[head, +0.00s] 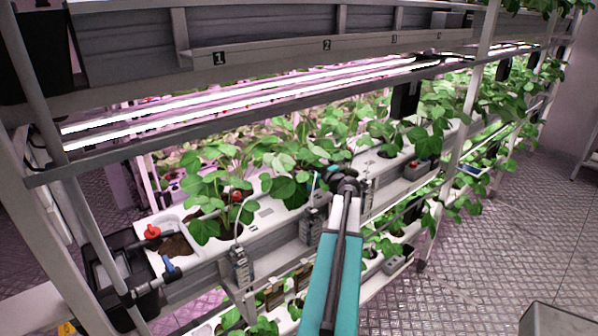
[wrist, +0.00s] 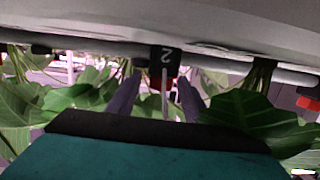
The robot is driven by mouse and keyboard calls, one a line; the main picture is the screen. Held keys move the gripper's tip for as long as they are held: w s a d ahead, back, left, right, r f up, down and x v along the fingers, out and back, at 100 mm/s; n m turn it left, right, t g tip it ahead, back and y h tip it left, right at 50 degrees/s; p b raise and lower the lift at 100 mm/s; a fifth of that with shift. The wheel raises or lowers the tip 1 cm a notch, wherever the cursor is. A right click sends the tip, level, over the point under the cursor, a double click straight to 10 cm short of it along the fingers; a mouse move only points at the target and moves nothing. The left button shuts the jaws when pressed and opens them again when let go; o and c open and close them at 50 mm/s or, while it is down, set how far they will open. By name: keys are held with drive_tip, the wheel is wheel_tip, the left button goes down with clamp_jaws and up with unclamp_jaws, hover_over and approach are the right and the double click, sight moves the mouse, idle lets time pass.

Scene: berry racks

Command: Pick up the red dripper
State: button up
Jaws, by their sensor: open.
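In the wrist view, a small red part (wrist: 157,83), likely the red dripper, shows just below a black tag marked 2 (wrist: 166,54). A thin pale tube or stake hangs in front of it. The two dark fingers of my gripper (wrist: 156,95) stand apart on either side of it, with a gap between them; I cannot tell the remaining depth. In the head view, my gripper (head: 346,183) is at the edge of the white planting channel, among leaves. Its fingertips and the dripper there are hidden by my wrist and foliage.
Leafy plants (head: 285,165) crowd the channel around my gripper. A grey shelf rail (head: 260,110) with lamps runs above. A red valve handle (head: 152,231) and a blue one (head: 169,265) stand at the left end. Another red part (wrist: 307,103) shows at the wrist view's right.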

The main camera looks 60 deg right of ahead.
sight(299, 168)
drive_tip(key=c, duration=1.1)
drive_tip(key=shift+r, duration=0.2)
drive_tip(key=shift+s+r+b, duration=0.1)
drive_tip(key=shift+r+b, duration=0.95)
drive_tip(key=shift+r, duration=0.5)
drive_tip(key=a+b+v, duration=0.1)
drive_tip(key=b+v, duration=0.1)
drive_tip(key=v, duration=0.6)
drive_tip(key=a+f+b+v, duration=0.1)
drive_tip(key=b+v, duration=0.2)
drive_tip(key=v, duration=0.4)
drive_tip(key=shift+a, duration=0.35)
drive_tip(key=shift+r, duration=0.25)
drive_tip(key=shift+r, duration=1.35)
